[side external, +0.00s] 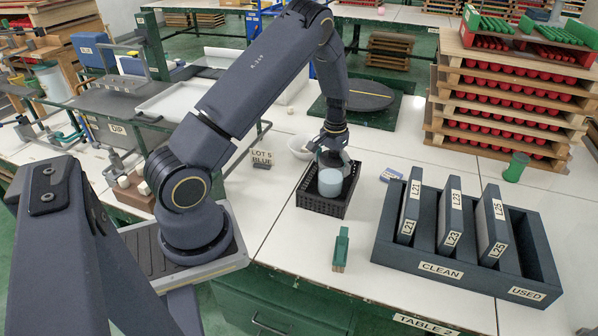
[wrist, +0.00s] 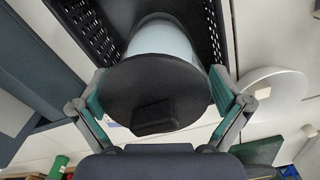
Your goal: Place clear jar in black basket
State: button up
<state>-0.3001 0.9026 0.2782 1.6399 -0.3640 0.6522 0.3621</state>
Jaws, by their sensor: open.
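The clear jar (side external: 330,187) looks pale blue and is within the outline of the black basket (side external: 321,207) in the side view. In the wrist view the jar's pale body (wrist: 165,40) shows beyond its dark round lid (wrist: 150,82), which has a dark knob. The basket's slotted walls (wrist: 93,24) show around the jar there. My gripper (side external: 332,157) is at the basket, close to the jar. Its fingers (wrist: 157,76) are open, one on each side of the lid. I cannot tell whether they touch it. The jar's base is hidden.
A white bowl (side external: 301,147) stands just behind the basket. A dark rack of upright panels (side external: 440,262) stands on the right. White tabletop is clear between them.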

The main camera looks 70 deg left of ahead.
notch_tip(320, 180, up, 12)
jog(key=shift+f, duration=0.1)
jog(key=s+d+r+m+t, duration=0.1)
jog(key=s+d+r, duration=0.2)
jog(key=d+r, duration=0.35)
jog(key=s+d+r+m+t, duration=0.1)
jog(key=s+d+r+t, duration=0.15)
jog(key=d+r, duration=0.45)
jog(key=s+d+r+m+t, duration=0.1)
jog(key=s+d+r, duration=0.1)
jog(key=s+d, duration=0.2)
jog(key=s+d+r+m+t, duration=0.1)
jog(key=s+d, duration=0.3)
jog(key=s, duration=0.7)
jog(key=shift+d+r+m, duration=0.2)
jog(key=shift+r+m, duration=0.1)
jog(key=shift+r, duration=0.4)
